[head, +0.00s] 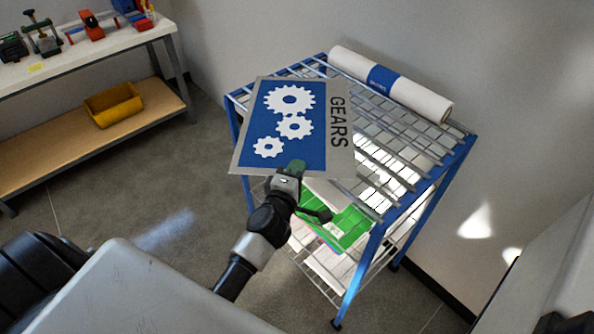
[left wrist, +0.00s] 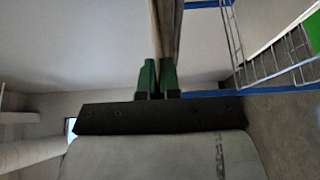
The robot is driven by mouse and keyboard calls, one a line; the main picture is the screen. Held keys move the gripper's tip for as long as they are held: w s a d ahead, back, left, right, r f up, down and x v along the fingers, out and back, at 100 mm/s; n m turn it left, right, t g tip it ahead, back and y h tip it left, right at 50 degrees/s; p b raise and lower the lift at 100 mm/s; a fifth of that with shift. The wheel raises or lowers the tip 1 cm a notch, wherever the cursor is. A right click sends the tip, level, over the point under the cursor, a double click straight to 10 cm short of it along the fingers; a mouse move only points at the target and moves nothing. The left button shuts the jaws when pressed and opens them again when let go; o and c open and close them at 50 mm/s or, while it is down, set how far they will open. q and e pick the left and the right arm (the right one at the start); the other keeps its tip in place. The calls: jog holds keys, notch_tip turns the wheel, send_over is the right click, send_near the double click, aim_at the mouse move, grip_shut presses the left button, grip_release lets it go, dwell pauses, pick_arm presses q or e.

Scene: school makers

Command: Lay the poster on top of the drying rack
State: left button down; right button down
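The poster (head: 290,125) is a flat sheet with white gears on a blue panel and the word GEARS on a grey border. My left gripper (head: 294,170) is shut on its near edge. In the left wrist view, the green fingers (left wrist: 157,77) pinch the poster (left wrist: 166,30), seen nearly edge-on. The blue-framed drying rack (head: 440,168) has a top of metal bars. The poster overlaps the left part of that top in the head view and hides some bars. I cannot tell whether it touches them. My right gripper is not in view.
A rolled white paper with a blue band (head: 390,82) lies along the rack top's back edge. Green and white sheets (head: 342,228) lie on a lower shelf. A workbench (head: 90,48) with tools and a yellow bin (head: 114,105) stands at left. The bars right of the poster are clear.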

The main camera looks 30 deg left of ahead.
pick_arm(q)
jog(key=shift+r, duration=0.1)
jog(key=c, duration=1.4)
grip_release()
jog(key=shift+f, duration=0.2)
jog(key=shift+o, duration=0.2)
jog(key=shift+r, duration=0.1)
jog(key=shift+s, duration=0.2)
jog(key=s+d+b, duration=0.1)
jog(key=s+b, duration=0.1)
jog(key=s, duration=0.9)
jog(key=shift+s+d, duration=0.15)
jog(key=shift+s, duration=0.2)
